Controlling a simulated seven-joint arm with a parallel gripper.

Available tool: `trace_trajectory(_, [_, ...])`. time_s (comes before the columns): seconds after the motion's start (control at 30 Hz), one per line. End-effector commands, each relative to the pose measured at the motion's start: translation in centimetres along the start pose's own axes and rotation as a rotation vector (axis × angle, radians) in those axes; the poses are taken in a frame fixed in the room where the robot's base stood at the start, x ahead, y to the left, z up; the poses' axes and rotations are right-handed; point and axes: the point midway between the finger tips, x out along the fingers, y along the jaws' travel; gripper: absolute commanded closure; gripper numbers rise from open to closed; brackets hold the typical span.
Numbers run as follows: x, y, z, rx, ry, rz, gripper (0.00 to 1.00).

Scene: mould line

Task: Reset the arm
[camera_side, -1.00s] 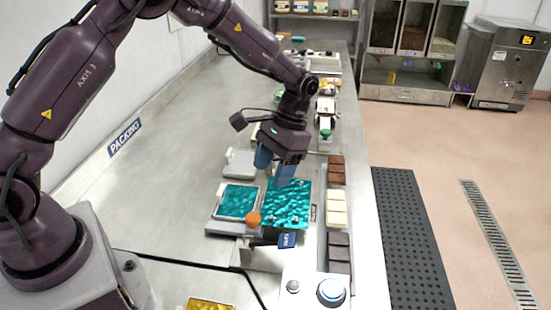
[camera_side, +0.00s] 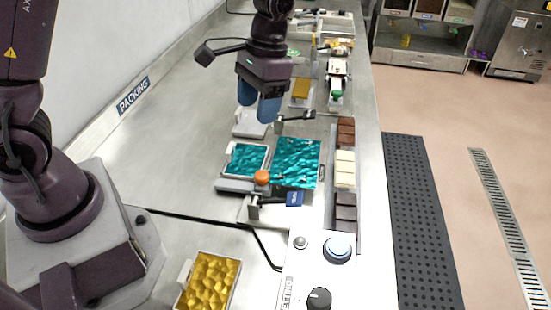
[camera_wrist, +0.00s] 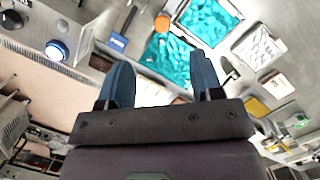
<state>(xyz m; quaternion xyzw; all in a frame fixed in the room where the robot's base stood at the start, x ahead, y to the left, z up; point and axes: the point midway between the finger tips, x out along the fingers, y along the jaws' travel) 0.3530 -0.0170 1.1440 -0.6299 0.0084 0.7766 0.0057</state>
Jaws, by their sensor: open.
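My gripper (camera_side: 259,108) has two blue fingers and hangs over the steel bench, near a pale grey block. In the wrist view my gripper (camera_wrist: 160,72) shows its fingers spread apart with nothing between them. A teal rippled mould (camera_side: 246,159) sits on a grey base, in front of the gripper in the side view. A teal rippled sheet (camera_side: 297,162) lies to its right. Both teal pieces also show beyond the fingertips in the wrist view, the mould (camera_wrist: 210,18) and the sheet (camera_wrist: 166,58). My gripper appears clear of them.
An orange knob (camera_side: 262,177) stands by the mould. Chocolate bars (camera_side: 345,168) lie in a strip along the right edge. The left bench is largely clear.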

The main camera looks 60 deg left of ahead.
Motion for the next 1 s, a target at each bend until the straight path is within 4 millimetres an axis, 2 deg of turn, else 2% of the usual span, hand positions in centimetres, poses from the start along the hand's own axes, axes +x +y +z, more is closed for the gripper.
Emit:
trace_trajectory(0.03, [-1.4,-0.2,1.6,0.000,0.050,0.000,0.40])
trace_trajectory(0.1, [-2.9,-0.3,3.5,0.000,0.115,0.000,0.40])
trace_trajectory(0.23, [-5.1,-0.6,7.3,-0.001,0.237,-0.001,0.40])
trace_trajectory(0.4, [-6.8,-0.9,12.0,-0.004,0.401,-0.004,0.40])
trace_trajectory(0.6, [-7.8,-1.2,16.3,-0.011,0.572,-0.007,0.40])
trace_trajectory(0.73, [-8.7,-1.2,17.6,-0.015,0.649,-0.008,0.40])
trace_trajectory(0.83, [-9.4,-1.3,18.0,-0.018,0.690,-0.009,0.40])
trace_trajectory(1.0, [-9.7,-1.3,18.1,-0.019,0.701,-0.009,0.40])
